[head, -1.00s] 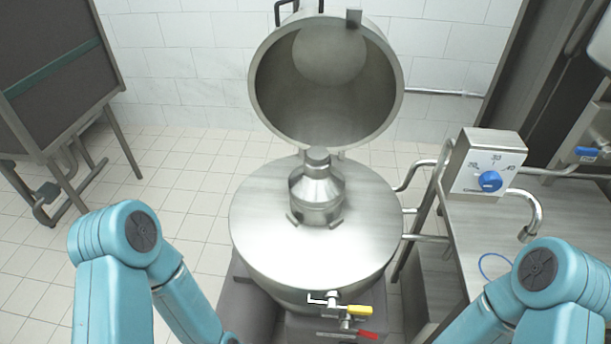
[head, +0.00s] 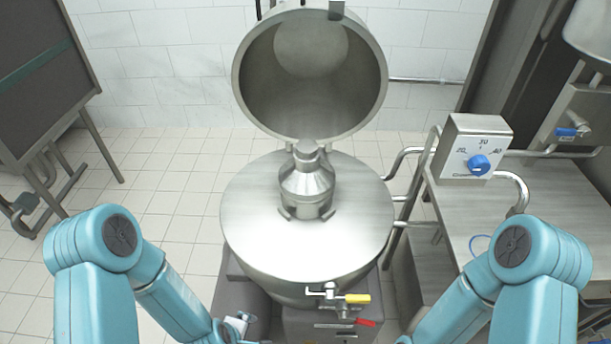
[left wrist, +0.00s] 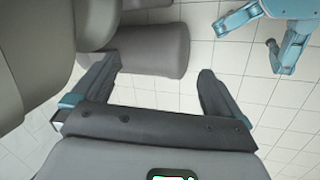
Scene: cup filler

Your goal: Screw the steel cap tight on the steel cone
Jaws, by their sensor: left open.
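The steel cone (head: 306,185) stands upright on the round steel lid of the vat (head: 260,235) in the head view. The steel cap (head: 306,147) sits on top of the cone; I cannot tell how tightly. My left gripper (left wrist: 158,85) shows in the left wrist view, open and empty, with floor tiles and a grey rounded body beyond its fingers. It is well away from the cone and cap. In the head view both arms reach down at the lower left and lower right, and my right gripper is out of the picture.
A large open steel drum cover (head: 312,80) stands tilted behind the vat. A tap with a yellow handle (head: 357,298) and a red handle (head: 365,322) juts from the vat's front. A control box with a blue knob (head: 479,164) and a steel table (head: 500,210) stand at the right.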

